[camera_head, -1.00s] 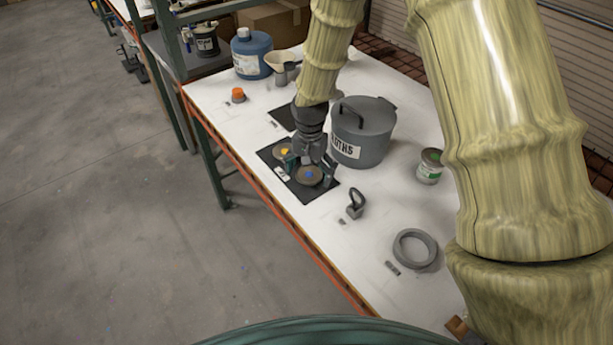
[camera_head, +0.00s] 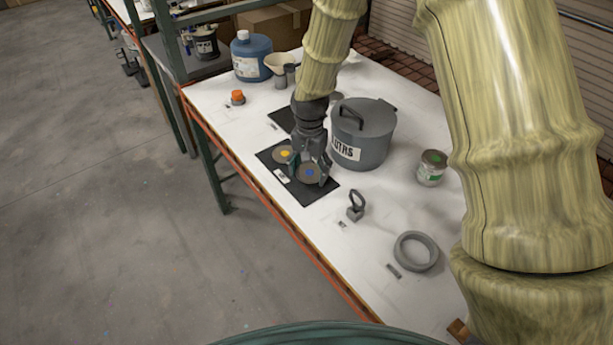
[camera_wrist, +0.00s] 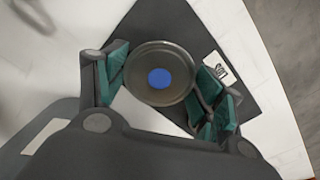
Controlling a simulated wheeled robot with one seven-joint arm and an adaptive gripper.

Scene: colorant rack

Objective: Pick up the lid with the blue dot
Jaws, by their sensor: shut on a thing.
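The lid with the blue dot (camera_head: 310,173) is a round grey-brown disc at the dark mat on the white table. In the wrist view the lid (camera_wrist: 160,74) lies between the two green-padded fingers, with its blue dot facing up. My gripper (camera_head: 311,176) is shut on the lid, a finger at each side of its rim. I cannot tell whether the lid touches the mat or is slightly above it. A second lid with a yellow dot (camera_head: 285,153) lies on the same mat, beside my gripper.
A large grey lidded pot (camera_head: 365,135) stands close right of my gripper. A small can with a green dot (camera_head: 431,168), a grey ring (camera_head: 416,251) and a small grey clamp-like piece (camera_head: 356,206) are on the table. A blue jug (camera_head: 251,56) stands at the back.

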